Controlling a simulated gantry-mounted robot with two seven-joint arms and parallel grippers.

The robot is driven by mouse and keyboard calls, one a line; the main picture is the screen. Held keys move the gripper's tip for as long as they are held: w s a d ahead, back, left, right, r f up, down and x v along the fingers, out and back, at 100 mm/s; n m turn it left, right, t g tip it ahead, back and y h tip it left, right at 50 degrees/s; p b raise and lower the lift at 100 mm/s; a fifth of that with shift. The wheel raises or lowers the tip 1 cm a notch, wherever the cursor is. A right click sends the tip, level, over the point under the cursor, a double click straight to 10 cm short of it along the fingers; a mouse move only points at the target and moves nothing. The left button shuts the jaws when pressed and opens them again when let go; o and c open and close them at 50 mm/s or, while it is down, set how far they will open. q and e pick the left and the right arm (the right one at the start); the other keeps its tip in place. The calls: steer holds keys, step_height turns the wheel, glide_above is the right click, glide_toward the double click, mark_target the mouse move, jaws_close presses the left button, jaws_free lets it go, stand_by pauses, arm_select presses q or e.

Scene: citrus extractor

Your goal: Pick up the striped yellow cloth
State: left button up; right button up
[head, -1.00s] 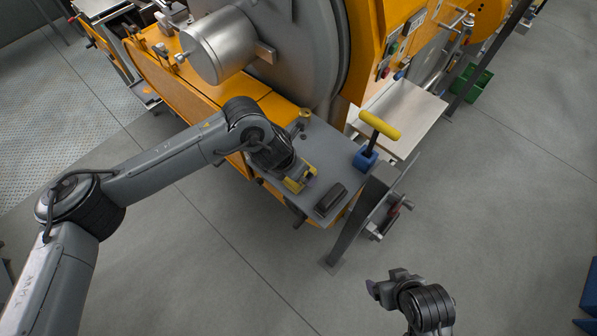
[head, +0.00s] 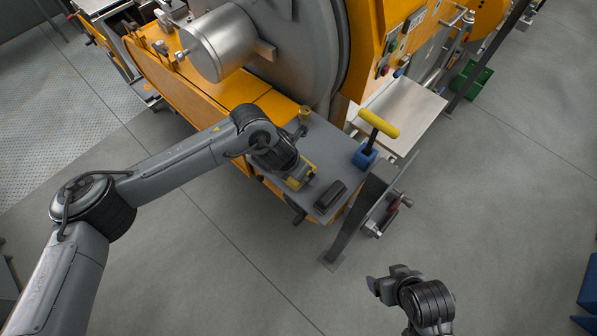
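The striped yellow cloth (head: 293,184) lies on the grey table beside the machine. Only small yellow patches of it show, because my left gripper covers most of it. My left gripper (head: 301,176) points down at the cloth, and its fingertips are at or just over it. I cannot tell whether the fingers are open, or closed on the cloth. My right gripper (head: 374,288) is at the lower right above the bare floor, away from the table, with its fingers seen side-on and their opening unclear.
A dark block (head: 330,197) lies close to the cloth. A yellow-handled tool in a blue base (head: 366,157) stands at the table's right corner. A small brass-coloured part (head: 305,115) is at the back. The big drum (head: 300,50) rises behind.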

arm_select(q)
steer(key=shift+f, duration=0.15)
stand_by(0.5)
steer(key=c, duration=1.1)
